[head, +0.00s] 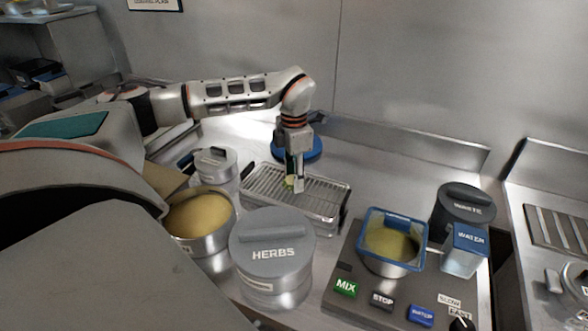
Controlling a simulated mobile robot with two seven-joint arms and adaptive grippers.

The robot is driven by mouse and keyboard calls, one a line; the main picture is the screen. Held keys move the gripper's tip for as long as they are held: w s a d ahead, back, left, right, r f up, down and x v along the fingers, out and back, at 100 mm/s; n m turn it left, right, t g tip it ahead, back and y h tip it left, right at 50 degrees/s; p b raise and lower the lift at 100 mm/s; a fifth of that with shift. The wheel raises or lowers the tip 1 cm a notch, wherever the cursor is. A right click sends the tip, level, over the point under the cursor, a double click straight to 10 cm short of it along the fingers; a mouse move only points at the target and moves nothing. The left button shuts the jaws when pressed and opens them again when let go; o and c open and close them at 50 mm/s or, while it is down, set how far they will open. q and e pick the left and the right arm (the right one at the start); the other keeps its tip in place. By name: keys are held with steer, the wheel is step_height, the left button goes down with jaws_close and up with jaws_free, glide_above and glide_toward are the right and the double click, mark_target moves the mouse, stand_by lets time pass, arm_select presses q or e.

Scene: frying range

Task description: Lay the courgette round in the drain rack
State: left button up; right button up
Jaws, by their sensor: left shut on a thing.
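My left gripper (296,184) reaches down over the drain rack (326,197) and is shut on the courgette round (288,181). Only a small pale green part of the round shows beside the fingers. The drain rack is a wire grid over a metal tray in the middle of the counter. The fingertips are at the rack's left-middle part, close to the bars. I cannot tell whether the round touches the bars. My right gripper is not in view.
A lidded HERBS pot (272,285) stands in front of the rack, with a pot of yellowish content (199,214) to the left. A mixer base (350,312) with a blue-rimmed container (393,242) and a WATER box (464,250) is at right. A blue round object (312,150) lies behind.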

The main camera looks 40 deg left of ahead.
arm_select(q)
steer(key=shift+f, duration=0.4)
steer(key=o, duration=0.9)
step_height(320, 180, up, 12)
